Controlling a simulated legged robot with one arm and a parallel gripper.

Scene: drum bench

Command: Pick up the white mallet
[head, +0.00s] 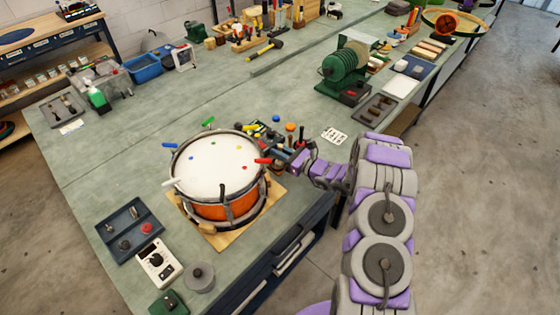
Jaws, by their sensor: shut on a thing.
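The drum (220,165) has a white head with small coloured dots and an orange shell. Several coloured handles stick out around its rim. The white handle (170,182), which looks like the white mallet, is at the drum's left edge, with its far end hard to make out. My gripper (275,159) is at the drum's right edge, across the drum from the white handle and apart from it. It appears shut on the red handle (262,161); the jaws are small and partly hidden in clutter.
A wooden board (222,239) lies under the drum. A dark tray (128,228) and a white meter (159,264) lie at the front left. A green machine (345,70) stands at the back right. Small coloured parts crowd the bench by my gripper. The bench left of the drum is mostly clear.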

